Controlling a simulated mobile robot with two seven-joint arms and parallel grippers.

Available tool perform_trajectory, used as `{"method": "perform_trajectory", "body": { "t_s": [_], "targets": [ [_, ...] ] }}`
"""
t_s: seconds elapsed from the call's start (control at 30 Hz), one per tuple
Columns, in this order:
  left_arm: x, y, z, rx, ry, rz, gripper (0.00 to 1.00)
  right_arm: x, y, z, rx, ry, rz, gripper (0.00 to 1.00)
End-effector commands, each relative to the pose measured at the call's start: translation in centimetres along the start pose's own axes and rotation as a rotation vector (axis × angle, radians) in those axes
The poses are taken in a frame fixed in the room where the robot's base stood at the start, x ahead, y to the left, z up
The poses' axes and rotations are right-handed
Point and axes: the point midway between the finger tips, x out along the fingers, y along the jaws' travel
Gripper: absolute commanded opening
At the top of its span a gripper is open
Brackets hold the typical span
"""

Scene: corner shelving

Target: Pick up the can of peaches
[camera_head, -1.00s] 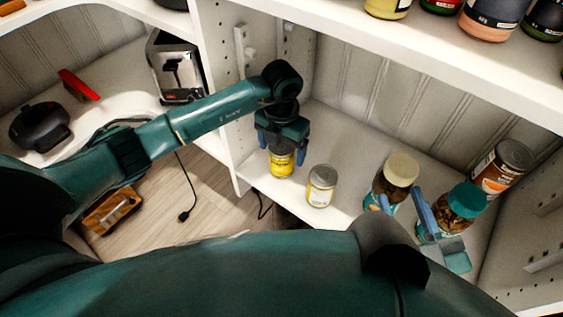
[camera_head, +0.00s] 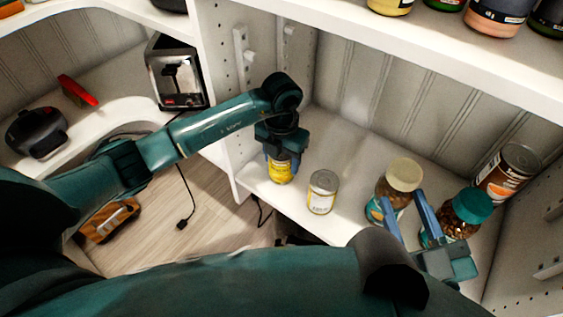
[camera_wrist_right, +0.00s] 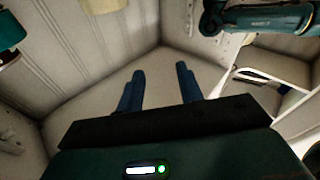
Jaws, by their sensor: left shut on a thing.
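A small yellow can (camera_head: 281,172) stands at the left end of the white shelf in the head view. My left gripper (camera_head: 281,155) comes down over it from above and is shut on it. A second small can (camera_head: 322,192) with a pale label and metal lid stands just to its right, apart from it. I cannot read either label well enough to tell which one holds peaches. My right gripper (camera_head: 409,217) is at the right, in front of two jars. Its fingers are apart and empty, also in the right wrist view (camera_wrist_right: 160,85).
A cream-lidded jar (camera_head: 403,174) and a teal-lidded jar (camera_head: 470,206) stand close to my right gripper. A large can (camera_head: 510,168) is in the right corner. An upper shelf (camera_head: 470,50) overhangs the back. A toaster (camera_head: 177,75) stands beyond the left divider.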

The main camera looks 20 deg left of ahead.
Motion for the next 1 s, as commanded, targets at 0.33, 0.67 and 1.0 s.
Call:
{"method": "perform_trajectory", "body": {
  "t_s": [0.33, 0.67, 1.0],
  "targets": [
    [-0.3, 0.0, 0.1, 0.0, -0.003, 0.0, 0.18, 0.0, 0.0, -0.1, 0.0, 0.0, 0.0, 0.36],
    [-5.9, 0.1, 0.1, 0.001, -0.005, 0.001, 0.18, 0.0, 0.3, -1.1, -0.05, -0.01, 0.0, 0.36],
    [-8.8, -0.1, 0.2, 0.023, 0.006, -0.003, 0.18, -0.5, 1.3, -0.6, -0.038, -0.16, 0.035, 0.36]
  ]
}}
